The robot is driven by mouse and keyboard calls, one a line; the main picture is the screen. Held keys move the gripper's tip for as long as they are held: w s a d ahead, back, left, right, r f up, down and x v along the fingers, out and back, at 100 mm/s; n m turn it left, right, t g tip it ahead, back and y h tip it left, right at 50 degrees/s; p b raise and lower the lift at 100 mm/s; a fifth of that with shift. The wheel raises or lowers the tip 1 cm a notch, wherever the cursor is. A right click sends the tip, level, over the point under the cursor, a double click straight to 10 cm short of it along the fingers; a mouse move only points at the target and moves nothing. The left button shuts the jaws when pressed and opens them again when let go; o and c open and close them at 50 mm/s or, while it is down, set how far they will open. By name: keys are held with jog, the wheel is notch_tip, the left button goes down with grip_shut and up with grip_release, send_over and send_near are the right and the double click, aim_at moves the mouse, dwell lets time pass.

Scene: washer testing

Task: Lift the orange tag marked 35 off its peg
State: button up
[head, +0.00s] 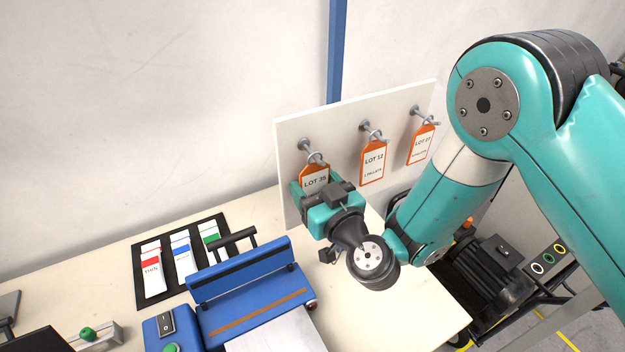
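The orange tag marked LOT 35 (315,176) hangs by a ring from the leftmost peg (304,144) of a white board. My gripper (306,193) is right in front of this tag, at its lower part, and its body hides the tag's bottom. The fingers are mostly hidden behind the gripper's body, so I cannot tell whether they are open or closed on the tag. The ring is still around the peg.
Two more orange tags, LOT 12 (373,162) and LOT 27 (421,144), hang to the right on the white board (288,150). A blue machine (245,285) stands on the table in front. A black tray (222,222) with coloured cards lies at the left.

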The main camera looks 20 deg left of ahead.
jog(key=shift+c, duration=1.1)
jog(key=shift+r, duration=0.25)
jog(key=shift+r+p, duration=0.35)
jog(key=shift+p, duration=0.3)
jog(key=shift+r, duration=0.1)
jog(key=shift+b, duration=0.35)
jog(key=shift+c, duration=0.2)
jog(key=shift+s+d, duration=0.1)
jog(key=shift+c, duration=0.4)
jog(key=shift+s+d+b, duration=0.1)
jog(key=shift+d+b, duration=0.05)
jog(key=shift+b, duration=0.55)
jog(key=shift+s+d+b, duration=0.25)
jog(key=shift+b, duration=0.4)
